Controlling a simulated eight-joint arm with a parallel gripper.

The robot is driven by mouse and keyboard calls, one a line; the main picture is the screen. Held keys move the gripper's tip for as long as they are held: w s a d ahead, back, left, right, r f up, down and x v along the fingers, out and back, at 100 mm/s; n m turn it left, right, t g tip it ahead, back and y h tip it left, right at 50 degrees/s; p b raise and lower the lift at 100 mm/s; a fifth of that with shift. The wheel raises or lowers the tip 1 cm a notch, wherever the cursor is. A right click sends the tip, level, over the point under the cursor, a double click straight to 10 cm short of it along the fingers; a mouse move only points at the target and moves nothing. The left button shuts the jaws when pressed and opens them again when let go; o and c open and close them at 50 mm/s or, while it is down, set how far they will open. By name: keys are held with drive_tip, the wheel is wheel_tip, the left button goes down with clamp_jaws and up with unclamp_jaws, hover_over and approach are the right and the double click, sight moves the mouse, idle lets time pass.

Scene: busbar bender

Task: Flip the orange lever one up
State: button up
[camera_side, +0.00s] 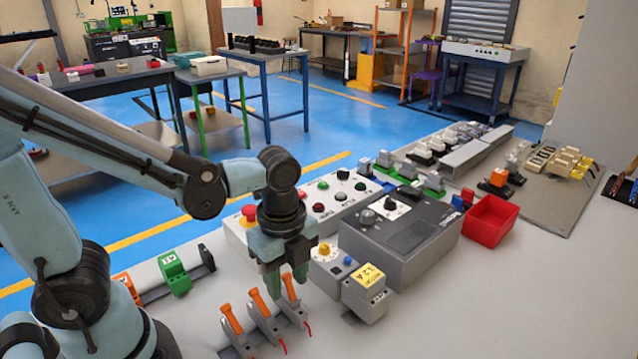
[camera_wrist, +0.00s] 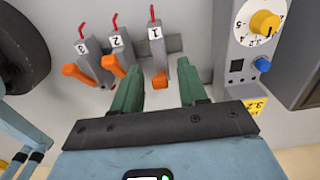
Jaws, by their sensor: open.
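Lever one is an orange handle (camera_side: 289,287) on a grey base, the rightmost of three in the side view. In the wrist view its handle (camera_wrist: 160,82) stands below the label "1". Its handle leans up and to the left in the side view, like the other two. My gripper (camera_side: 287,279) is over lever one, fingers pointing down. In the wrist view my gripper (camera_wrist: 161,75) is open, with green fingers on either side of the handle. The handle looks nearer the left finger; I cannot tell whether they touch.
Orange levers two (camera_wrist: 112,65) and three (camera_wrist: 79,74) stand close by. A grey unit with a yellow dial (camera_wrist: 264,23) is close on the other side. A red bin (camera_side: 490,222) lies farther right. The front right of the table is clear.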

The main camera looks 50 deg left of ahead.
clamp_jaws()
idle(0.4)
drive_tip(key=y, duration=0.1)
drive_tip(key=d+y, duration=0.1)
drive_tip(key=y, duration=0.1)
drive_tip(key=shift+d+r, duration=0.15)
drive_tip(key=shift+d, duration=0.05)
drive_tip(key=shift+d+y, duration=0.25)
drive_tip(key=shift+y, duration=0.5)
drive_tip(key=shift+d+y, duration=0.25)
drive_tip(key=shift+y, duration=0.5)
unclamp_jaws()
